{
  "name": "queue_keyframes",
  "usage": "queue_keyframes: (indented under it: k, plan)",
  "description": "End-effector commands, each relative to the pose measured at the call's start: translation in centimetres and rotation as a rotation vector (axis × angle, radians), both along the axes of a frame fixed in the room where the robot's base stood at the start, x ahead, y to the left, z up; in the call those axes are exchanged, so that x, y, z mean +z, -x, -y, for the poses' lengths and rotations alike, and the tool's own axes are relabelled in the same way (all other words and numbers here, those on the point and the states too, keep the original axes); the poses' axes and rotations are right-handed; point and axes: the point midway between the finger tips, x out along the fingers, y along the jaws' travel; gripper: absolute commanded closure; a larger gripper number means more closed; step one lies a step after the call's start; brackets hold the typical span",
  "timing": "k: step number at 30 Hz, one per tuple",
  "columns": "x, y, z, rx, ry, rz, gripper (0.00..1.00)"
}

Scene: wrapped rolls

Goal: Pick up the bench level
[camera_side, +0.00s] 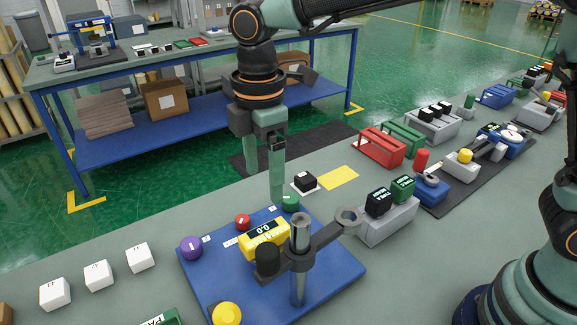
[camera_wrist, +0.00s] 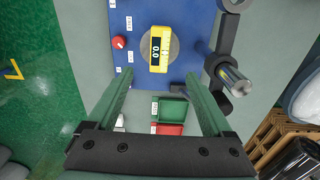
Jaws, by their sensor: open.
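The bench level is a yellow block with a dark display reading 0.0 (camera_side: 264,239), lying on the blue plate (camera_side: 205,285). In the wrist view the level (camera_wrist: 159,48) sits over a round grey disc, upright in the picture, just beyond my fingertips. My gripper (camera_side: 264,198) points down with its two green fingers apart, behind and above the level in the side view. In the wrist view my gripper (camera_wrist: 159,76) is empty, with the level lying between the lines of the fingers. The post partly hides the level's right end in the side view.
A metal post (camera_side: 300,235) with a dark clamp arm (camera_side: 335,230) stands close beside the level. Red (camera_side: 242,222), green (camera_side: 290,203), purple (camera_side: 190,248) and yellow (camera_side: 227,314) knobs surround it.

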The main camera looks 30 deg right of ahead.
Motion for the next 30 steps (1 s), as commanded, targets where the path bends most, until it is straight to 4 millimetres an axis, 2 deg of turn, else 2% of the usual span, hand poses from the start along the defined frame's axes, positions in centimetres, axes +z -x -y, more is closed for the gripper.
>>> queue_keyframes:
  k: [5, 12, 20, 30]
  plan:
    - [-1.7, 0.1, -0.5, 0.029, 0.007, -0.01, 0.15]
    - [-5.7, 0.1, -0.4, 0.025, 0.007, -0.01, 0.15]
    - [-7.6, 0.0, -0.4, 0.024, 0.006, -0.008, 0.15]
    - [-11.9, -0.1, -0.3, 0.024, 0.006, -0.009, 0.15]
